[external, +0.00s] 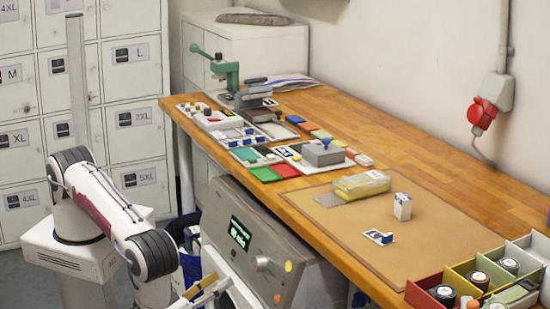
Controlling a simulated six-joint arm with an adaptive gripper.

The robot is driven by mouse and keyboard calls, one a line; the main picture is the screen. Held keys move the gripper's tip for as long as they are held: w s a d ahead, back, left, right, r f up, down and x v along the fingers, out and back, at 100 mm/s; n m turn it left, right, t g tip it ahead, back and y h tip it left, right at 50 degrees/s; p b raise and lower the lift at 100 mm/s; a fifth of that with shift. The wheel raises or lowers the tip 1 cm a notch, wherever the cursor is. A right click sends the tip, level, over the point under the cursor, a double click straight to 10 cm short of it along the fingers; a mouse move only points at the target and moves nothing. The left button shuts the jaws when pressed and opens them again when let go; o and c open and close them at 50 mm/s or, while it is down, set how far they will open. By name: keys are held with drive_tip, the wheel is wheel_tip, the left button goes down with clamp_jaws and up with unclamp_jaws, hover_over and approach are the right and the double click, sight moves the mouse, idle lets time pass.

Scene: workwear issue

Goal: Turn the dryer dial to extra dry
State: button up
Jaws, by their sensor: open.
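The dryer (215,208) stands below the workbench's front edge, with its grey, tilted front panel facing the lower left. A lit green display (240,233) is on the panel. The dial (262,264) is a small grey knob to the lower right of the display. Its pointer and any dryness marks are too small to read. My gripper (206,291) shows partly at the bottom, left of the dial and apart from it, near the round door. Its tan fingers are open, and I see nothing held between them.
A yellow button (288,266) and an orange button (277,299) sit near the dial. The wooden workbench (400,172) overhangs behind the panel, bearing a stamp, pads, a wrapped packet (362,185) and coloured bins (425,296). A blue bin (190,262) stands left of the dryer. Lockers (130,70) line the back.

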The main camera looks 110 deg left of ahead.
wheel_tip(320, 180, up, 15)
drive_tip(key=w+a+f+n+g+h, duration=0.1)
drive_tip(key=w+f+g+h, duration=0.1)
drive_tip(key=w+f+h, duration=0.4)
drive_tip(key=w+f+n+g+h, duration=0.1)
drive_tip(key=w+f+g, duration=0.15)
drive_tip(key=f, duration=0.55)
drive_tip(key=w+d+m+g+h, duration=0.1)
drive_tip(key=w+d+m+h, duration=0.5)
drive_tip(key=w+h, duration=0.45)
drive_tip(key=s+a+r+m+g, duration=0.4)
drive_tip(key=s+a+r+g, duration=0.2)
drive_tip(key=s+a+r, duration=0.75)
drive_tip(key=shift+y, duration=0.35)
drive_tip(key=f, duration=0.1)
drive_tip(key=w+a+f, duration=0.2)
drive_tip(key=shift+f, duration=0.8)
